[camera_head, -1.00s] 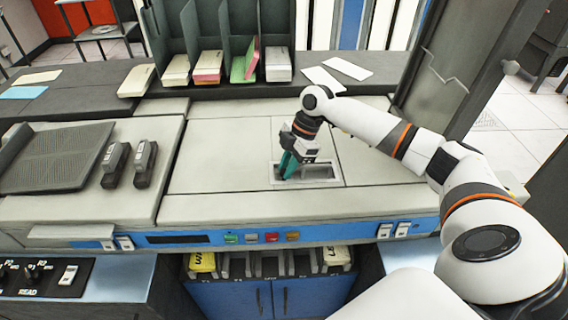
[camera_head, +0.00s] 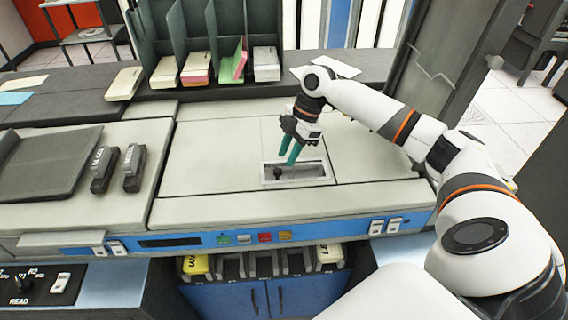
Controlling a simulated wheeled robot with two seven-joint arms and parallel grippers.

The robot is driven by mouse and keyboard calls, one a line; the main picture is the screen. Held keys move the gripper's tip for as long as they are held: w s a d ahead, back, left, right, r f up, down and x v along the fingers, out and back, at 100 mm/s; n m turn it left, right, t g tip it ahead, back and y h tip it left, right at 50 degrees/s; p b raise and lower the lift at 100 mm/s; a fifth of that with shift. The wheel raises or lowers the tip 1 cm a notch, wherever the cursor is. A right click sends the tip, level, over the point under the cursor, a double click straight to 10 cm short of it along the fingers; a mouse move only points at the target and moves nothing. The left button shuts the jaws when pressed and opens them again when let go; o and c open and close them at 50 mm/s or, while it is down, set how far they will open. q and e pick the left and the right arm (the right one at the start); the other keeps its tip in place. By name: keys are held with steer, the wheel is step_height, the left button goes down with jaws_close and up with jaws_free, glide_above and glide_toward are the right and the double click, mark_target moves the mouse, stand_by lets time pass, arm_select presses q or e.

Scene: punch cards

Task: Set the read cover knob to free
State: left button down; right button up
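A small dark knob (camera_head: 278,173) stands in a recessed, light-framed panel (camera_head: 314,171) in the top of the grey machine. Its markings are too small to read, so I cannot tell its setting. My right gripper (camera_head: 289,158) is just above the recess, its teal fingers pointing down. The fingers are slightly apart with nothing between them. Their tips are above and a little right of the knob, apart from it. My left gripper is not in view.
A panel marked READ (camera_head: 20,286) with dark knobs is at the lower left. Two dark handled blocks (camera_head: 134,167) stand left of the recess. A dark card rack (camera_head: 190,40) stands behind. The grey top around the recess is clear.

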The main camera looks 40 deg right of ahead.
steer(key=v, duration=0.7)
steer(key=shift+d+r+b, duration=0.2)
steer(key=shift+r+b, duration=0.1)
steer(key=shift+b, duration=0.05)
steer(key=shift+s, duration=0.1)
